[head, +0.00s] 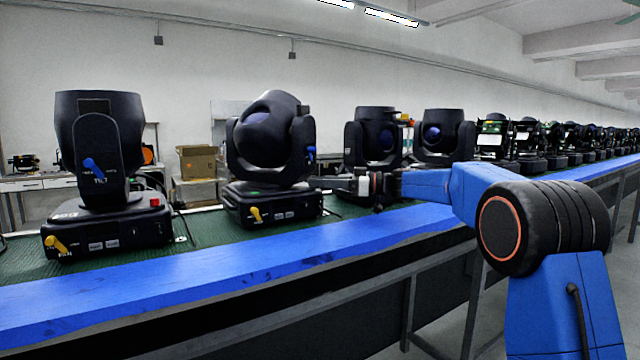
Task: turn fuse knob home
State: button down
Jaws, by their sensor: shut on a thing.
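My gripper (325,183) is at the end of my blue arm, pointing left. Its fingertips are at the right side of the base of the second moving-head light (272,205). They are shut on a small part there, taken to be the fuse knob. The knob is hidden by the fingers, so its turn angle cannot be told. This light stands upright on the green belt, with a yellow lever (256,214) on its base front and a blue lever (311,153) on its yoke.
Another moving-head light (98,150) stands at the left, with blue and yellow levers and a red part on its base. More lights (375,140) line the green belt (205,232) to the right. A blue rail (180,262) runs along the belt's front edge. A cardboard box (197,161) stands behind.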

jog(key=shift+w+n+g, duration=0.2)
jog(key=shift+n+g, duration=0.5)
jog(key=shift+g, duration=0.8)
jog(key=c, duration=1.7)
grip_release()
jog(key=shift+o, duration=0.2)
jog(key=d, duration=1.7)
jog(key=shift+w+d, duration=0.2)
jog(key=shift+d, duration=0.05)
